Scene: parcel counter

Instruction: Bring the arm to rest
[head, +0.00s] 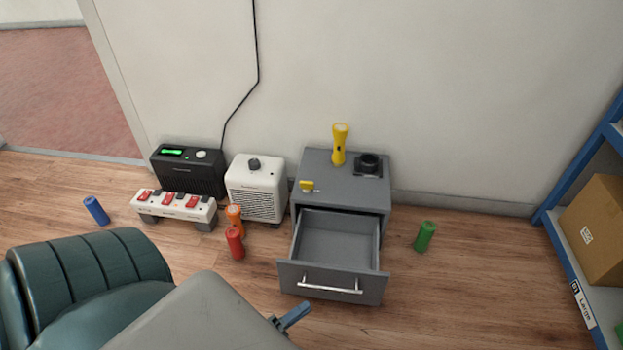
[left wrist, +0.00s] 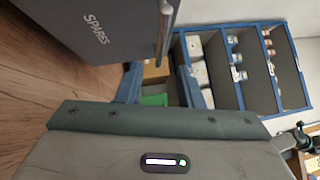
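My left arm (head: 200,318) reaches in from the bottom left of the head view. Its gripper (head: 292,317) shows only in part, as a blue finger in front of the open drawer's lower left. In the left wrist view the gripper (left wrist: 164,88) has two blue fingers standing apart with nothing held between them. A grey front marked SPARES (left wrist: 100,30), with a metal handle, is close by at the upper left of that view. My right gripper is not in view.
A grey cabinet (head: 345,192) has its empty drawer (head: 335,284) pulled out. A yellow torch (head: 340,145) stands on top. A blue shelf rack with a carton (head: 600,232) stands right.

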